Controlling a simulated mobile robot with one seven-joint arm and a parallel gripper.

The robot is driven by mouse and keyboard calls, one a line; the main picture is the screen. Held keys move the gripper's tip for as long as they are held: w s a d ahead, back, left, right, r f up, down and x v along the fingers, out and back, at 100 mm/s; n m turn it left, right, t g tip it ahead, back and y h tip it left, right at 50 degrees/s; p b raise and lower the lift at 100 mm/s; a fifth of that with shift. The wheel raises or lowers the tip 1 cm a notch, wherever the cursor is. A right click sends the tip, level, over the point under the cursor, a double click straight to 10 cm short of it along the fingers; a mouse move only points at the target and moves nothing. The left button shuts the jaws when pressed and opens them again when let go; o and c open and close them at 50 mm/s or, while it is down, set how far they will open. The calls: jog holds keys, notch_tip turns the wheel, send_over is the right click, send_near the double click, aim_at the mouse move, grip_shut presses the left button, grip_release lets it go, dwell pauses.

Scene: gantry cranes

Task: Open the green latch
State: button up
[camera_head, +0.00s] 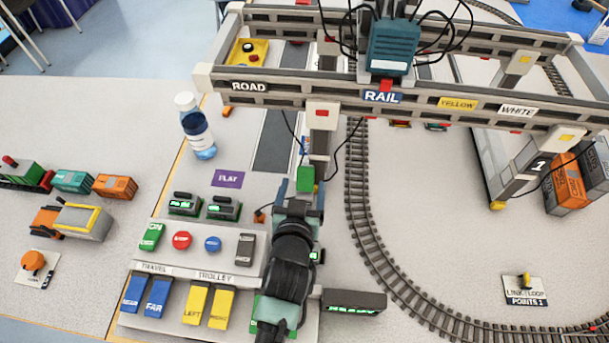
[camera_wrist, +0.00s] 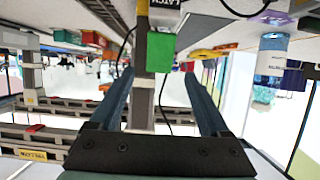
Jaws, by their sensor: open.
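A green block (camera_head: 305,178), which looks like the green latch, sits at the lower end of a grey upright post below the gantry. In the wrist view the green block (camera_wrist: 160,52) shows just beyond the fingertips, in front of the grey post, and a partly readable label beside it seems to say LATCH. My gripper (camera_head: 301,190) is open and empty, with its two blue fingers on either side of the block's line. In the wrist view my gripper (camera_wrist: 157,75) has the block roughly centred between its fingers; I cannot tell whether they touch it.
The gantry crane (camera_head: 345,92) spans above, with cables hanging near the post. A console (camera_head: 200,275) with coloured buttons and paddles lies left of my arm. A bottle (camera_head: 198,130) stands at back left. Curved train track (camera_head: 358,200) runs to the right.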

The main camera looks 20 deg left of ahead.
aim_at(305, 174)
jog(key=shift+b+x, duration=0.3)
jog(key=shift+x, duration=1.85)
